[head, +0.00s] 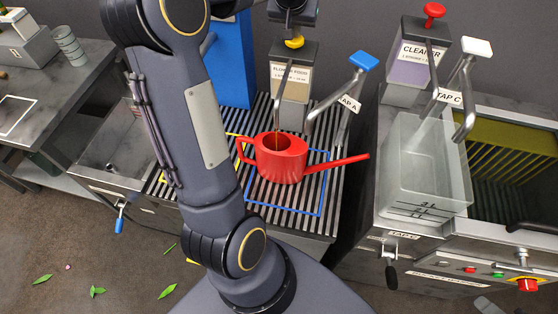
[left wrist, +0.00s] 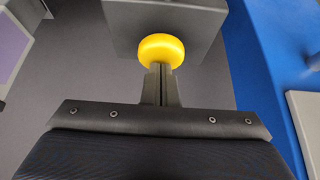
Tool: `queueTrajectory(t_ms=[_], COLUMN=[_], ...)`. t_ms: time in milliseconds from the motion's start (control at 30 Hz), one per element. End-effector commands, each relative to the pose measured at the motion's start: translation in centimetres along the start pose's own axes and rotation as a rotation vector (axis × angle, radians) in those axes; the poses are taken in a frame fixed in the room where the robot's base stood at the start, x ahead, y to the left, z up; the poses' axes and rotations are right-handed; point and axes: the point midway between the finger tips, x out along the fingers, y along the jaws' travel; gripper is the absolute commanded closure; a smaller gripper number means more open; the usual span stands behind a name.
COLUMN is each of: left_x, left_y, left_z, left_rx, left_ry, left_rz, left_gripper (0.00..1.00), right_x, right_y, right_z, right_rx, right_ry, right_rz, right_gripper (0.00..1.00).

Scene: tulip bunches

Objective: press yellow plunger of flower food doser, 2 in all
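The flower food doser (head: 290,88) stands at the back of the slatted counter, with its yellow plunger (head: 294,43) on top. My left gripper (head: 292,20) is directly above the plunger, with its fingers together and empty. In the left wrist view the closed fingertips (left wrist: 160,70) meet the edge of the yellow plunger (left wrist: 160,48); they look touching or very close. A red watering can (head: 281,163) stands under the doser's spout inside a blue outline. A thin amber stream appears to run from the spout into the can. My right gripper is out of view.
Tap A (head: 350,104) with a blue handle stands right of the doser. A blue panel (head: 232,60) is behind it at left. The cleaner doser (head: 416,62) with a red plunger, tap C (head: 466,90) and a clear container (head: 428,180) are at the right.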

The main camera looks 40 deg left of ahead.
Motion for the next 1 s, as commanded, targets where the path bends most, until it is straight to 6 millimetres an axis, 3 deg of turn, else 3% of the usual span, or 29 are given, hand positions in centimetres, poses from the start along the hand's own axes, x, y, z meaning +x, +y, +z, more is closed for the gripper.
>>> queueTrajectory(t_ms=[67,267,700,1000], left_x=[0.6,-0.4,-5.8,-6.0], left_y=[0.1,0.0,0.1,0.0], left_z=[0.4,-0.1,-3.1,-3.2], left_rx=[0.001,0.001,0.001,0.0], left_ry=[-0.005,-0.005,-0.003,-0.003], left_rz=[0.0,0.0,0.0,0.0], left_gripper=[1.0,1.0,1.0,1.0], right_x=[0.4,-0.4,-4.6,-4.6], right_y=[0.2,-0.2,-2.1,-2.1], right_z=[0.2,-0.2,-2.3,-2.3], right_rx=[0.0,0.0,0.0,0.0], right_ry=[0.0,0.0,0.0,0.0], right_rz=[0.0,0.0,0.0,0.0], right_gripper=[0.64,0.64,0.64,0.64])
